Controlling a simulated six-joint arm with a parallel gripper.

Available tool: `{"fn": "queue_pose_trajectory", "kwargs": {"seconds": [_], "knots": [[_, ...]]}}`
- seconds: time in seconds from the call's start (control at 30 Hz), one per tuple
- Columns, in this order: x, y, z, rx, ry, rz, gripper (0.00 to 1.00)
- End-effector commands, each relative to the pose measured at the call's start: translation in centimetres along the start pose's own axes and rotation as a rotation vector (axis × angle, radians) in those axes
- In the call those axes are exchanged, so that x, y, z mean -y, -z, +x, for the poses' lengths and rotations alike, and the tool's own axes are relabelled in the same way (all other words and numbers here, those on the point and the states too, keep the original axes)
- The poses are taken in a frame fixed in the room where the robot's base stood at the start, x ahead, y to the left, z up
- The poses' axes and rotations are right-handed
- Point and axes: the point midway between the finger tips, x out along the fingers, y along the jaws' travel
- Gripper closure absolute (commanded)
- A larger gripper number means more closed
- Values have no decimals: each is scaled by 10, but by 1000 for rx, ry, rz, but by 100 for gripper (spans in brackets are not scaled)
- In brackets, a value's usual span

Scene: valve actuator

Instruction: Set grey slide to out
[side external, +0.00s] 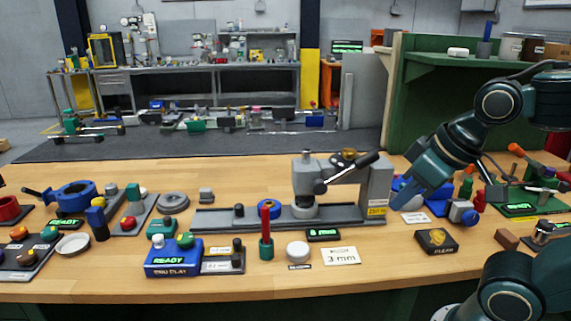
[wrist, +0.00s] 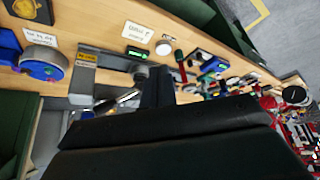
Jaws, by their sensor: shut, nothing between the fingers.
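A grey metal bench device (side external: 295,214) stands mid-table in the side view, with a long flat grey rail, an upright head and a black-handled lever (side external: 352,170) tilted up to the right. Its grey end block (side external: 377,187) also shows in the wrist view (wrist: 84,78). Which part is the grey slide, and its position, I cannot tell. My gripper (wrist: 157,88) is shut and empty in the wrist view, over the bench near this device. In the side view my wrist comes down just right of the end block; the fingertips are not clear.
A green display (side external: 323,234) and a "3 mm" card (side external: 341,256) lie in front of the device. A blue box reading READY (side external: 172,258) and a red-topped post (side external: 266,238) stand front left. A green shelf (side external: 475,61) rises behind.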

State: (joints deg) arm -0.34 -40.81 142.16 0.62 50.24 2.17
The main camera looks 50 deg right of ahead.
Motion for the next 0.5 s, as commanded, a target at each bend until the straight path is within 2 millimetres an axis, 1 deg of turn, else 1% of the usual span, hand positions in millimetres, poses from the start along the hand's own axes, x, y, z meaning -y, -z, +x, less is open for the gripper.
{"fn": "queue_pose_trajectory", "kwargs": {"seconds": [0.17, 0.27, 0.5], "knots": [[0, 27, 10, -3, -9, 93, 100], [-1, 48, 18, -10, -18, 167, 100], [0, 100, 48, -35, -41, 354, 100]]}}
